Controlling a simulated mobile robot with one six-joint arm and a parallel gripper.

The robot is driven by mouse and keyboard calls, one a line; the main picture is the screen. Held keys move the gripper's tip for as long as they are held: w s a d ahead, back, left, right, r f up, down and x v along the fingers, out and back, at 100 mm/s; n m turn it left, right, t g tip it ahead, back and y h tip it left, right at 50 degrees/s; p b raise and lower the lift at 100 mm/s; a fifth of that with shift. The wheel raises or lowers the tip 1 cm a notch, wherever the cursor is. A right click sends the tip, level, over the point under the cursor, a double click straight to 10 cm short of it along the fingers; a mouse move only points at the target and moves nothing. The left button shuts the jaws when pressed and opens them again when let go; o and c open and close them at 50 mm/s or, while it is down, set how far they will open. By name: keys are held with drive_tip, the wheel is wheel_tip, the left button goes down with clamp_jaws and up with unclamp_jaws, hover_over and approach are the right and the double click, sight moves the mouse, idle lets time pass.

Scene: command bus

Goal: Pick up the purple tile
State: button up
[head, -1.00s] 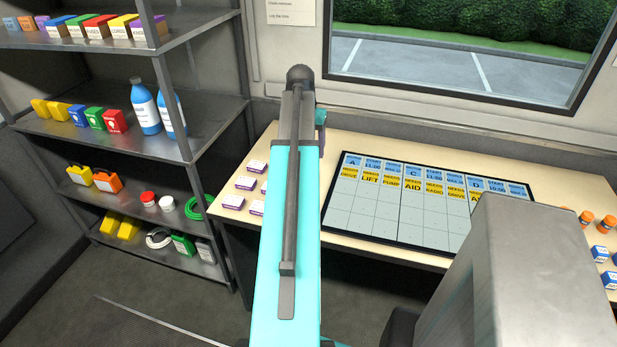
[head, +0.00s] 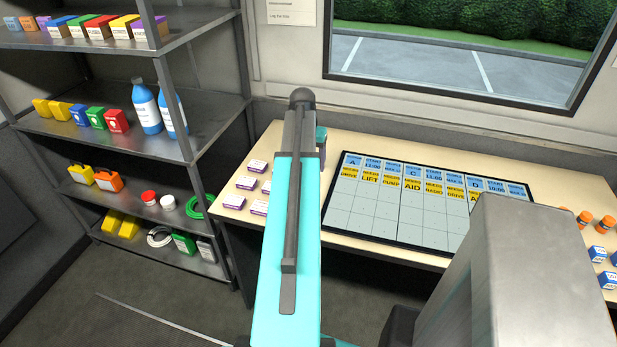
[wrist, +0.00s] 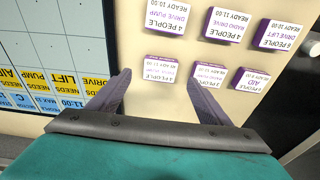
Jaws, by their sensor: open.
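Several purple tiles with white printed tops lie on the table in two rows. In the head view they are left of my arm, with one purple tile (head: 233,201) at the front left. In the wrist view, a purple tile (wrist: 160,69) lies ahead of and between the fingers of my gripper (wrist: 150,88), which is open and empty. Another purple tile (wrist: 213,77) lies by the right fingertip, which partly overlaps it. More tiles lie beyond and to the right.
A planning board (head: 428,204) with blue and yellow labels lies right of the tiles; it is on the left in the wrist view. A metal shelf (head: 172,120) with bottles and boxes stands left of the table. Orange-capped items (head: 606,222) and blue-white boxes (head: 598,254) are at the far right.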

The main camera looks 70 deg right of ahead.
drive_tip(key=shift+f, duration=0.1)
drive_tip(key=shift+d+f+p, duration=0.25)
drive_tip(key=shift+f+p, duration=0.2)
drive_tip(key=shift+f, duration=0.8)
drive_tip(key=shift+d+f+p, duration=0.2)
drive_tip(key=shift+f+p, duration=0.2)
drive_tip(key=shift+f, duration=0.8)
drive_tip(key=c, duration=1.1)
drive_tip(key=shift+c, duration=0.2)
drive_tip(key=shift+r, duration=0.2)
